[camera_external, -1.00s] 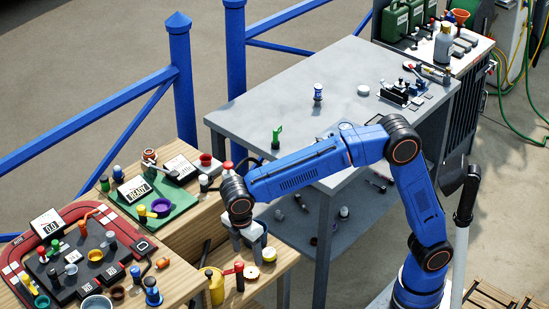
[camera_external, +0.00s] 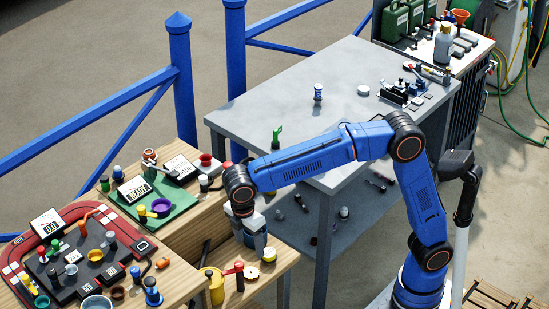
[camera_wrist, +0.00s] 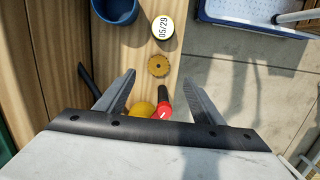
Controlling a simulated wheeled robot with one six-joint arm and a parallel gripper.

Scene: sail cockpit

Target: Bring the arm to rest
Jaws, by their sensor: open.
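My arm (camera_external: 320,160) is blue with black joints and reaches left from its base at the lower right, its elbow raised. My gripper (camera_wrist: 160,77) is open and empty, pointing down over a low wooden bench. In the external view, my gripper (camera_external: 251,238) hangs at the left end of the arm, partly hidden by its own wrist. In the wrist view, a red-topped item (camera_wrist: 161,111) with a dark part and a rounded yellow item (camera_wrist: 144,110) show between the fingers from above, not visibly gripped. A toothed wooden disc (camera_wrist: 159,66) lies just beyond the fingertips.
A yellow mug (camera_external: 215,286) stands near the gripper. Crowded wooden work surfaces lie left. A grey table (camera_external: 262,105) stands behind the arm, with bare areas.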

